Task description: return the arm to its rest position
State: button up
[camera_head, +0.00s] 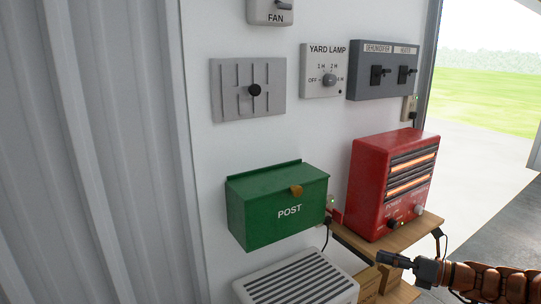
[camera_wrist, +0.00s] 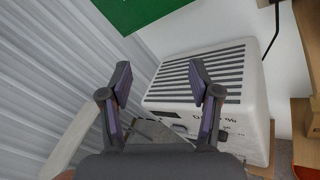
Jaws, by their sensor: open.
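My gripper (camera_wrist: 160,82) is open in the wrist view, with its two dark fingers spread apart and nothing between them. In the head view my orange-brown arm reaches in from the lower right, with the dark gripper (camera_head: 385,258) at its end, near the wooden shelf and to the right of the white slatted unit. The fingertips are hard to tell apart there. In the wrist view the white unit (camera_wrist: 254,120) lies beyond and to the right of the fingers.
A green POST box (camera_head: 255,212) hangs on the wall above the white slatted unit (camera_head: 290,280). A red heater (camera_head: 366,190) stands on a wooden shelf (camera_head: 424,228) close to my arm. Wall switches, including the yard lamp panel (camera_head: 320,88), are higher up. Corrugated metal lines the left.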

jog(key=s+a+r+n+g, duration=0.2)
jog(key=s+a+n+g, duration=0.15)
jog(key=a, duration=0.35)
jog(key=s+a+r+n+g, duration=0.2)
jog(key=s+a+n+g, duration=0.1)
jog(key=a+n, duration=0.3)
jog(key=s+a+f+n+g+h, duration=0.1)
jog(key=s+a+n+g+h, duration=0.3)
jog(key=s+a+n, duration=0.6)
jog(key=s+d+f+n+h, duration=0.2)
jog(key=s+d+n+h, duration=0.3)
jog(key=s, duration=0.5)
jog(key=s+d+f+n+h, duration=0.2)
jog(key=s+d+n+h, duration=0.3)
jog(key=s, duration=0.6)
jog(key=shift+s+d+f+n+h, duration=0.2)
jog(key=shift+s+d+n+h, duration=0.15)
jog(key=shift+n+h, duration=0.2)
